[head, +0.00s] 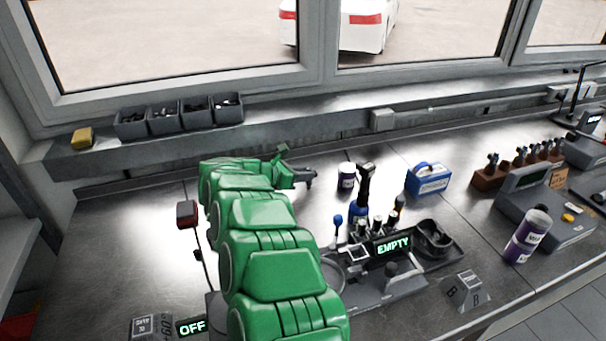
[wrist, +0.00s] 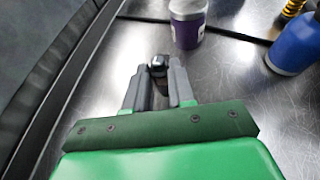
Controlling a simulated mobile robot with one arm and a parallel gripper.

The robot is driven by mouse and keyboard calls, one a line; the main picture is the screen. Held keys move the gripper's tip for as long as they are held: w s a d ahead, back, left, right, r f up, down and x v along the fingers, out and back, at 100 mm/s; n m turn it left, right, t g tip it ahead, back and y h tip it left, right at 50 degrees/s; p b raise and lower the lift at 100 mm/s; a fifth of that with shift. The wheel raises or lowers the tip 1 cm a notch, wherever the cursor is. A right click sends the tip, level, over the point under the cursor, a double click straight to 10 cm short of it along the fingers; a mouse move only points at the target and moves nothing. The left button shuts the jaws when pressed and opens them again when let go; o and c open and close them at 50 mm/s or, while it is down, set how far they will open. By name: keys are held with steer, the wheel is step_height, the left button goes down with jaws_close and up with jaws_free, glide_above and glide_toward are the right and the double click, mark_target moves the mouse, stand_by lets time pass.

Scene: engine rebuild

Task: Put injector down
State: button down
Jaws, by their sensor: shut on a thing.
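My gripper (head: 306,179) reaches over the back of the metal workbench, to the left of a small jar. In the wrist view my gripper (wrist: 158,82) is shut on a small dark piece, which I take to be the injector (wrist: 158,64). In the head view the injector cannot be made out from the dark gripper tip.
A white and purple jar (head: 347,178) stands just right of my gripper, with a blue bottle (wrist: 297,44) nearby. A station reading EMPTY (head: 393,246), a blue box (head: 428,178) and a brown rack (head: 489,177) stand farther right. Bare bench (head: 130,235) lies left.

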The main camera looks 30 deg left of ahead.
steer(key=shift+f, duration=0.1)
steer(key=c, duration=1)
jaws_free()
steer(key=shift+o, duration=0.2)
steer(key=shift+s+a, duration=0.1)
steer(key=v, duration=1.2)
